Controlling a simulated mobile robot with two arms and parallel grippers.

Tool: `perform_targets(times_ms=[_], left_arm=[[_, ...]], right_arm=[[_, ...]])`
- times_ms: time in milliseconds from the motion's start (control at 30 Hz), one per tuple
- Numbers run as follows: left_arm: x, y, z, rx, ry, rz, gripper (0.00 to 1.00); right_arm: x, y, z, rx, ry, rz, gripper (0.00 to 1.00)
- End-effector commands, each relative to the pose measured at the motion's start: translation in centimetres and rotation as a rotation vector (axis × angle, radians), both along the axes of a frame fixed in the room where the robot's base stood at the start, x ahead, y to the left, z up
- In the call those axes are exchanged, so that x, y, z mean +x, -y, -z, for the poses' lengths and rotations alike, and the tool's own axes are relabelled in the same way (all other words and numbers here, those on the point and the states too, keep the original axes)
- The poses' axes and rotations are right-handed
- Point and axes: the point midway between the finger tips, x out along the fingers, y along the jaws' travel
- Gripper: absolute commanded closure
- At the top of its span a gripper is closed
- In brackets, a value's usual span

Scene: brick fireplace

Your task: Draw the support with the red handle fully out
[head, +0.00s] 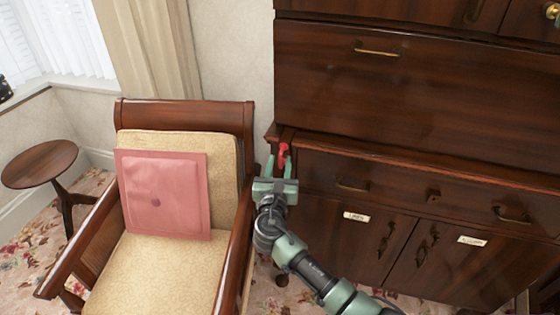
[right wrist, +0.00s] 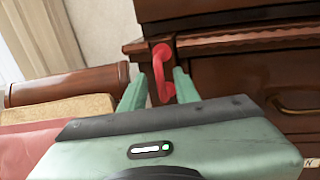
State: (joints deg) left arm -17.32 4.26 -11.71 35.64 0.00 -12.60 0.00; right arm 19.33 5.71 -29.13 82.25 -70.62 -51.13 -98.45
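The red handle (head: 283,153) is a small curved pull at the left end of the dark wooden cabinet's drawer level. In the right wrist view the red handle (right wrist: 161,72) hangs on the narrow front of the support, at the cabinet's left corner. My right gripper (head: 281,165) is open at the handle, with its green fingers pointing at the cabinet. In the right wrist view its two fingers (right wrist: 159,83) stand on either side of the handle, with gaps visible. The support's body is hidden inside the cabinet. My left gripper is not in view.
A wooden armchair (head: 180,262) with a pink cushion (head: 163,193) stands close on the left of my right arm. The cabinet's wide drawer (head: 400,187) and labelled doors (head: 345,238) are shut on the right. A small round table (head: 39,163) stands far left.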

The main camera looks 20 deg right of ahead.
Motion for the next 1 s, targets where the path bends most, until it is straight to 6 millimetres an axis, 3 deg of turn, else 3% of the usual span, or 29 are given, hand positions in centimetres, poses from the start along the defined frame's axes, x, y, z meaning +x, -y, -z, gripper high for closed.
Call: perform_targets(times_ms=[367,400,500,1000], left_arm=[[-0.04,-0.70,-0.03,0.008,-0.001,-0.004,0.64],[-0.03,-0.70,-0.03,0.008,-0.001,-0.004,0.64],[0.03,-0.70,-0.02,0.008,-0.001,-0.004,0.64],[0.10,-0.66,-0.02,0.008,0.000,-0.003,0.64]], right_arm=[[0.99,0.45,0.07,0.001,-0.001,0.000,0.69],[0.99,0.45,0.07,0.002,-0.001,0.000,0.72],[0.98,0.45,0.07,0.002,-0.001,0.000,0.99],[0.96,0.43,0.09,0.002,-0.001,0.000,1.00]])
